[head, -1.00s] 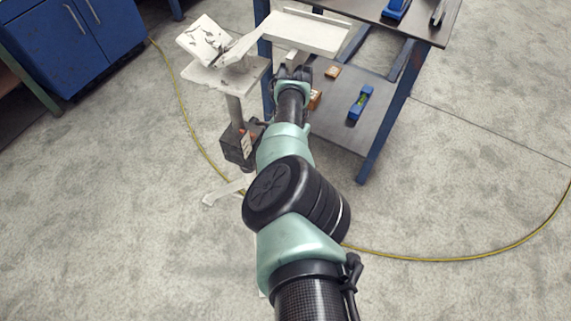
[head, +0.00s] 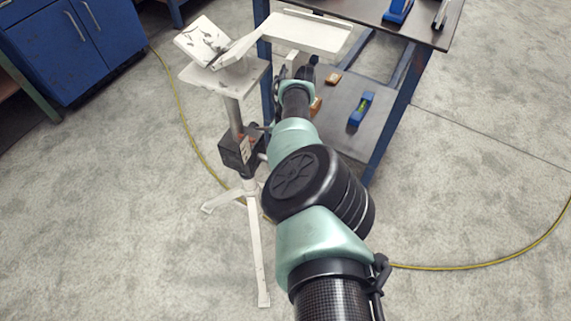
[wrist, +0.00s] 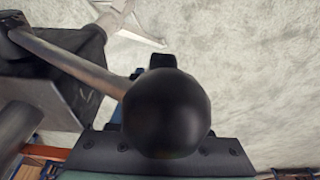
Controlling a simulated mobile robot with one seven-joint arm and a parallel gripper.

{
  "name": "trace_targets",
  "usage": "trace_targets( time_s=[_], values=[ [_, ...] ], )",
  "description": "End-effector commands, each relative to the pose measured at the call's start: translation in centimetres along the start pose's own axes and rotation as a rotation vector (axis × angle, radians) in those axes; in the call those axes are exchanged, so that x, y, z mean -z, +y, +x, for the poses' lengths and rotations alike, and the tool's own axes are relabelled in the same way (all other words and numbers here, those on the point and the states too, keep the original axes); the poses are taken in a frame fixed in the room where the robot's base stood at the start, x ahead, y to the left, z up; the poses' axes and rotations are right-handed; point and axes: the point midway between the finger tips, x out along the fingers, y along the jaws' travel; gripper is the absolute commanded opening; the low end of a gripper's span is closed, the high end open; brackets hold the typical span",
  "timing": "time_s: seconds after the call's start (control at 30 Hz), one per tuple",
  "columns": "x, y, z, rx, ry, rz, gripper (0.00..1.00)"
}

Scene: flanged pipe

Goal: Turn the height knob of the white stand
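The white stand (head: 256,255) is upright left of my arm, its post (head: 233,112) rising from a black clamp block (head: 238,152) to a flat white top. In the wrist view, a large black ball knob (wrist: 167,113) sits close in front of the camera. It is on the end of a metal rod (wrist: 75,65) that runs to the dark block (wrist: 60,95) at left. In the head view my arm hides the knob. My gripper (head: 297,74) is right of the post; the knob covers most of it in the wrist view, so its opening is unclear.
A blue-legged workbench (head: 392,120) with a dark top and a lower shelf stands just beyond my gripper. A blue tool (head: 361,107) lies on the shelf. A yellow cable (head: 180,100) crosses the floor. Blue cabinets (head: 75,45) stand at upper left. The floor at right is open.

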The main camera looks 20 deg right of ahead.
Motion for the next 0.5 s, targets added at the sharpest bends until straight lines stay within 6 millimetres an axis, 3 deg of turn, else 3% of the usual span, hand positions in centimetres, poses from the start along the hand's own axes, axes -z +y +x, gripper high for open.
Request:
trace_targets(
  time_s=[0.1,0.5],
  values=[
    [-0.02,-0.01,-0.06,0.001,0.0,0.0,0.65],
    [-0.05,-0.04,-0.18,0.002,-0.002,-0.001,0.65]
  ],
)
